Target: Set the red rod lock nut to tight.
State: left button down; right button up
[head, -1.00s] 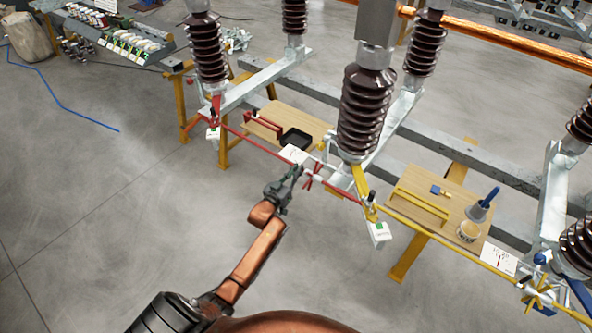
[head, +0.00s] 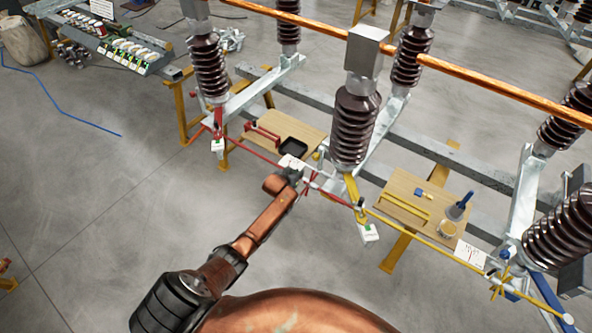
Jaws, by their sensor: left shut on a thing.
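The red rod (head: 262,158) runs slantwise from the left insulator's foot to the joint below the middle insulator. A red spoked hub (head: 314,183) sits partway along it. My left gripper (head: 302,178) is at the rod, just left of the hub, and shut on a small part there. The gripper and its wrist hide this part, and the lock nut cannot be made out on its own. My right gripper is not in view.
A wooden shelf with a black tray (head: 292,147) lies behind the rod. A white card (head: 291,162) is close to the gripper. A yellow rod (head: 420,236) continues to the right. Brown insulators (head: 352,128) stand behind.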

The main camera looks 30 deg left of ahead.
pick_arm(q)
jog(key=shift+w+r+g+p, duration=0.1)
jog(key=shift+w+g+p, duration=0.15)
jog(key=shift+g+p, duration=0.25)
jog(key=shift+w+r+g+p, duration=0.1)
jog(key=shift+w+g+p, duration=0.15)
jog(key=shift+g, duration=0.45)
jog(key=shift+f, duration=0.15)
jog(key=c, duration=2)
grip_release()
jog(key=v, duration=1.2)
jog(key=shift+w, duration=0.15)
